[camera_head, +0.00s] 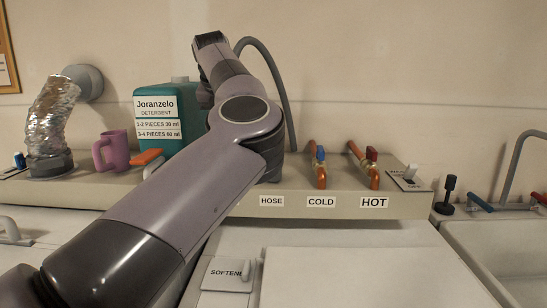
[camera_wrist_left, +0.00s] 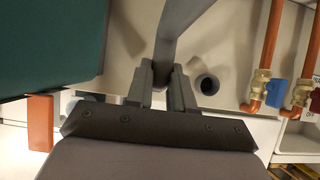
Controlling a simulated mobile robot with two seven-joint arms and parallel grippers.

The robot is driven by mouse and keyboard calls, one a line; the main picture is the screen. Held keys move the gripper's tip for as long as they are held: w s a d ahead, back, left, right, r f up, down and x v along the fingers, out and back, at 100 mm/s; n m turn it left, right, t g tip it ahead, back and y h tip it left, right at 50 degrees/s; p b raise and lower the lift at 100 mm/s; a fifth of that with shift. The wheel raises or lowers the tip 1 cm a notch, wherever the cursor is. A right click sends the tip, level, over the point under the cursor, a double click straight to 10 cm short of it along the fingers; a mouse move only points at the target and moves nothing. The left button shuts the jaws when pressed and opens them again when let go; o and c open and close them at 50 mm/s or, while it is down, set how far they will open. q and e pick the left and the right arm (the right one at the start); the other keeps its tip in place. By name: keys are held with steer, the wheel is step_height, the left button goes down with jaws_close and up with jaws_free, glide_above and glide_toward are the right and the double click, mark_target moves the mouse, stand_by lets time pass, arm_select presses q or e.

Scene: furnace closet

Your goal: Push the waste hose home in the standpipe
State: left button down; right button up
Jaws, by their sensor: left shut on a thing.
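The grey waste hose (camera_head: 277,80) arches up behind my left arm in the head view, its right leg coming down behind the ledge area marked HOSE. In the left wrist view my left gripper (camera_wrist_left: 162,82) is shut on the hose (camera_wrist_left: 181,36), which runs up and to the right from the fingers. A round grey pipe with a dark open mouth, which looks like the standpipe (camera_wrist_left: 207,84), is just right of the fingers, apart from them. The hose's tip is hidden by the gripper. My arm hides the standpipe and fingertips in the head view. My right gripper is not in view.
Copper COLD (camera_head: 320,167) and HOT (camera_head: 365,165) taps stand right of the hose. A foil duct (camera_head: 50,115) is far left.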

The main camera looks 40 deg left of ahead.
arm_select(q)
steer(key=shift+f+b, duration=0.3)
steer(key=shift+f, duration=0.15)
steer(key=c, duration=0.9)
jaws_free()
steer(key=p+v, duration=0.1)
steer(key=v, duration=0.7)
steer(key=shift+r, duration=0.1)
jaws_close()
stand_by(0.7)
stand_by(0.7)
